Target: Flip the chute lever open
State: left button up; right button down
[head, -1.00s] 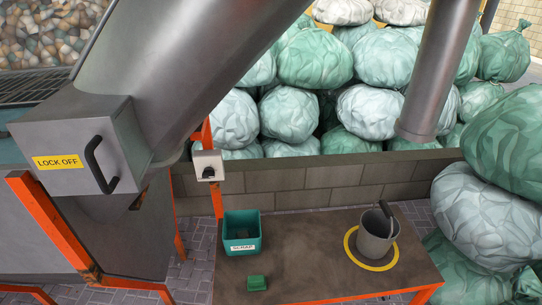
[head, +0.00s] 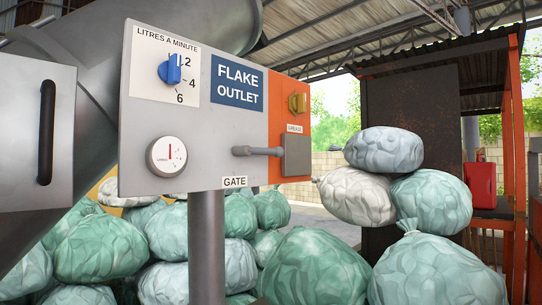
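A grey control panel (head: 215,130) labelled FLAKE OUTLET stands on a post in the head view. A grey lever (head: 262,151) sits at its lower right, above the GATE label (head: 235,182). The lever lies about level, with a round knob at its left end and its right end at a grey block (head: 297,155). A large metal chute (head: 90,65) runs behind the panel. Neither of my grippers shows.
A grey box with a black handle (head: 46,132) is at the left. Filled bags (head: 315,268) are piled behind and to the right.

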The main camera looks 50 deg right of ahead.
aim_at(243, 150)
jog(key=z, duration=1.6)
